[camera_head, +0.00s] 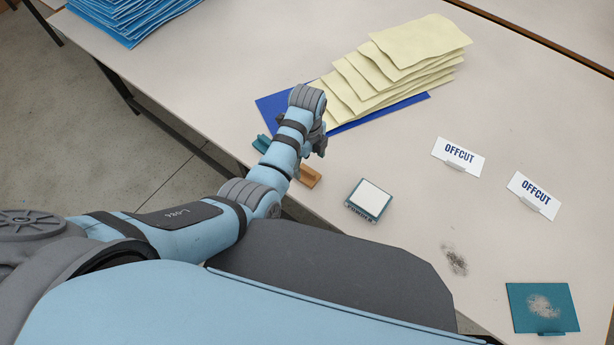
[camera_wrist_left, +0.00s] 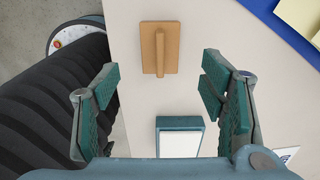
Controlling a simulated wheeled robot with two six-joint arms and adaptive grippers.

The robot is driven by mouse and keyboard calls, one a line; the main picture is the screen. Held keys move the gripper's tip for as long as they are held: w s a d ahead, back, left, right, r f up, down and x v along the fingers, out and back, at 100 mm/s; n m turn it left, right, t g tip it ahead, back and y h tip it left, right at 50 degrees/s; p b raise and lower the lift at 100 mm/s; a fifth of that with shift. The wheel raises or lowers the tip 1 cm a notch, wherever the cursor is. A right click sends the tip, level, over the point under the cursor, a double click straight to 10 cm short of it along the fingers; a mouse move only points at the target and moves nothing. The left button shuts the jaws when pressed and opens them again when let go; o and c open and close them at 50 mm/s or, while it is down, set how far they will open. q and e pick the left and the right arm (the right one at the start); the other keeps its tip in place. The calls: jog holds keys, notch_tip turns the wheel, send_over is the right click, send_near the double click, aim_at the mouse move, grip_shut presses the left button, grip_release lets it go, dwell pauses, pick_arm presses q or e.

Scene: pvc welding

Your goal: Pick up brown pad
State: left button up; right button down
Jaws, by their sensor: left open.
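The brown pad (camera_wrist_left: 160,47) lies on the table in the left wrist view, a flat rectangle with a raised bar along it. In the head view, the brown pad (camera_head: 309,177) shows beside my left forearm, which partly hides it, near the table's front edge. My left gripper (camera_wrist_left: 162,85) is open and empty. Its two teal fingers stand wide apart, and the pad appears ahead of the gap between them. In the head view my wrist hides most of the gripper. My right gripper is not in view.
A teal-edged box with a white top (camera_head: 370,198) sits right of the pad. Yellow sheets (camera_head: 400,65) on a blue sheet (camera_head: 272,103) lie behind. Two OFFCUT signs (camera_head: 458,156) and a teal plate (camera_head: 542,307) are at right.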

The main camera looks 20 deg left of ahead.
aim_at(307, 171)
pick_arm(q)
notch_tip(307, 171, down, 6)
jog(key=shift+f+b, duration=0.2)
jog(key=shift+b, duration=0.9)
jog(key=shift+r, duration=0.1)
jog(key=shift+c, duration=0.2)
jog(key=c, duration=1)
notch_tip(307, 171, up, 10)
jog(key=p, duration=0.4)
jog(key=shift+r, duration=0.1)
jog(key=shift+o, duration=1.1)
jog(key=shift+c, duration=1.4)
